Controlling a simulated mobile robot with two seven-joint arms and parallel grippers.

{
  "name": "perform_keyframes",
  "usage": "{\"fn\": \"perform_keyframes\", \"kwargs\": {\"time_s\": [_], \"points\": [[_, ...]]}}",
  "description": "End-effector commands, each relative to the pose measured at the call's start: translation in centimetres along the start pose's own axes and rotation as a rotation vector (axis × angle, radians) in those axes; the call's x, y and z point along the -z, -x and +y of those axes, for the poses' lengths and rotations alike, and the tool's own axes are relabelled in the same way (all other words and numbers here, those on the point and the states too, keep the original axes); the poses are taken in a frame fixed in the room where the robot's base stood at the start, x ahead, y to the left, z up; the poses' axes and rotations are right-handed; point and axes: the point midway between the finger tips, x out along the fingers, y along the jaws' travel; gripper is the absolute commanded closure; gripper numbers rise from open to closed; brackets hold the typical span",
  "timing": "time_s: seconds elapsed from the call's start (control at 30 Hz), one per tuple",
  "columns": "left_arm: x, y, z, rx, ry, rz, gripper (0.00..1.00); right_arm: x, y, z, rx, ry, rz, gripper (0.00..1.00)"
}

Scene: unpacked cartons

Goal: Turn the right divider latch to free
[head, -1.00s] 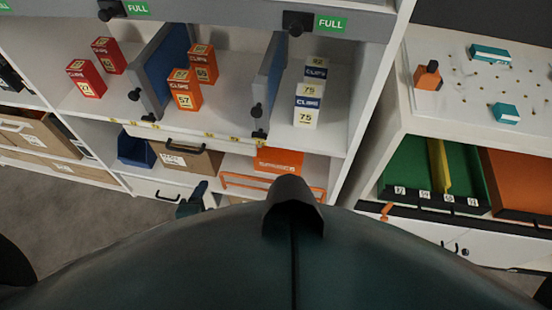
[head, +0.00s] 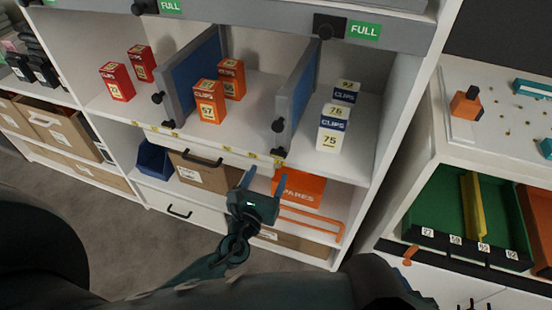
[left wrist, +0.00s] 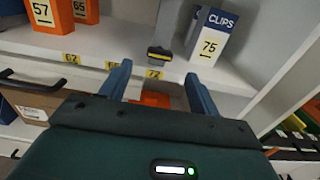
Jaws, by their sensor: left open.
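The right divider (head: 298,95) is a grey-framed blue panel standing on the upper shelf between the orange and white boxes. A black knob (head: 278,126) is on its front edge. A dark latch (head: 279,152) sits at its foot near the shelf edge; the left wrist view shows this latch (left wrist: 159,53) with a yellowish stripe. I cannot tell its turned position for sure. My left gripper (head: 266,176) is open and empty, below and in front of the shelf edge. In the left wrist view its fingers (left wrist: 158,82) point towards the shelf, with the latch beyond them, apart.
The left divider (head: 193,75) stands between red and orange boxes. White clips boxes (head: 333,127) stand right of the right divider. Below are a brown carton (head: 205,172) and an orange spares bin (head: 300,188). A white side counter (head: 500,140) is at right.

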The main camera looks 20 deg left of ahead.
Motion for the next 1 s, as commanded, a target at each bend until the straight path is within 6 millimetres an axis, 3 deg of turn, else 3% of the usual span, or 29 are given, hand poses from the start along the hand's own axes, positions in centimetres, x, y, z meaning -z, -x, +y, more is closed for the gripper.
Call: {"fn": "perform_keyframes", "kwargs": {"time_s": [0.2, 0.4, 0.77, 1.0], "points": [[-0.1, -4.3, 0.0, -0.001, 0.002, -0.001, 0.38, 0.1, -0.3, 0.0, 0.001, 0.001, 0.001, 0.64], [0.1, -6.2, 0.0, 0.000, 0.002, 0.001, 0.38, 0.1, -0.3, 0.0, 0.001, 0.002, 0.004, 0.64], [0.1, -6.6, 0.0, 0.000, 0.003, 0.002, 0.39, 0.1, -0.2, 0.0, 0.000, 0.002, 0.005, 0.64], [0.1, -6.5, 0.0, 0.000, 0.002, 0.001, 0.59, 0.0, -0.1, 0.0, -0.001, 0.001, 0.002, 0.64]]}}
